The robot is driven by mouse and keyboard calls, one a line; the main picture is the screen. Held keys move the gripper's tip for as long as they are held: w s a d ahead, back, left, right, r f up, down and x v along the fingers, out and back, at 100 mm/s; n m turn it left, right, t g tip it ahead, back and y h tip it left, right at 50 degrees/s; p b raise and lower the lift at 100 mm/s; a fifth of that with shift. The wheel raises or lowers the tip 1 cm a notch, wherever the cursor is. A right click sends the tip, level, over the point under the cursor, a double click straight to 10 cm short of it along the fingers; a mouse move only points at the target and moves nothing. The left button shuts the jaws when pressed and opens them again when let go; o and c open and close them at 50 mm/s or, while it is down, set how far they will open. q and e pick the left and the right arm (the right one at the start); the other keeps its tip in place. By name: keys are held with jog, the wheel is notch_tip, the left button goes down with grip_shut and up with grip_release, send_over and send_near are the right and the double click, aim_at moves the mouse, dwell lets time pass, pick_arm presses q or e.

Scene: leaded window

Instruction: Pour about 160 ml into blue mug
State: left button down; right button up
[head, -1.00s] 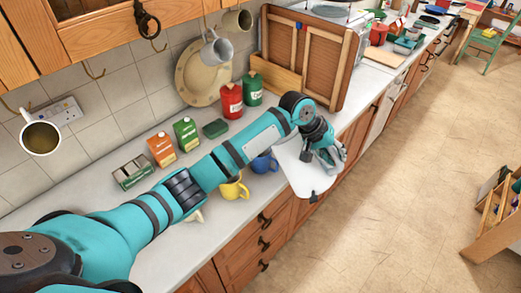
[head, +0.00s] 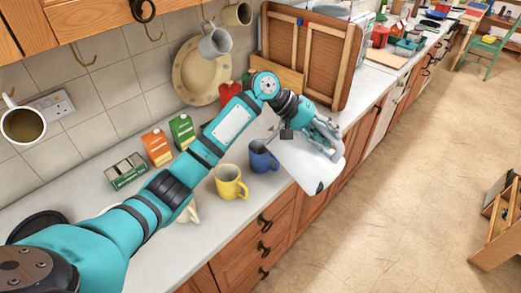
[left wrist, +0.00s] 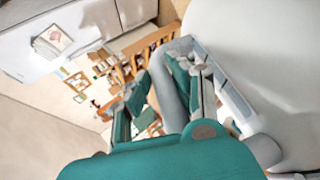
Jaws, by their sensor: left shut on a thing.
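The blue mug (head: 262,158) stands upright on the counter beside my left forearm in the head view. Its inside is too small to read. My left gripper (head: 328,136) is to the right of the blue mug, above a white board, and apart from the mug. In the left wrist view the left gripper (left wrist: 165,85) is shut on a smooth grey thing (left wrist: 172,92), which runs between its fingers. The rest of that grey thing is mostly hidden, so I cannot tell its full shape or what is in it. My right gripper is out of view.
A yellow mug (head: 230,184) stands close to the blue mug at the front of the counter. The white board (head: 310,172) overhangs the counter's front edge. Mugs hang from hooks above.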

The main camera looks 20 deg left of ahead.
aim_at(319, 125)
pick_arm(q)
jog(key=shift+w+a+r+n+h+b, duration=0.15)
jog(key=shift+a+r+h+b, duration=0.5)
jog(key=shift+r, duration=0.3)
jog(key=shift+w+a+r+n+h+b, duration=0.15)
jog(key=shift+a+r+h+b, duration=0.3)
jog(key=shift+a+r+b, duration=0.4)
jog(key=shift+r, duration=0.15)
jog(key=shift+w+a+r+h, duration=0.1)
jog(key=shift+a+r+h, duration=0.15)
jog(key=shift+a, duration=0.2)
jog(key=shift+w+a+r+h, duration=0.1)
jog(key=shift+a+r+h, duration=0.1)
jog(key=shift+a, duration=0.2)
dwell(0.6)
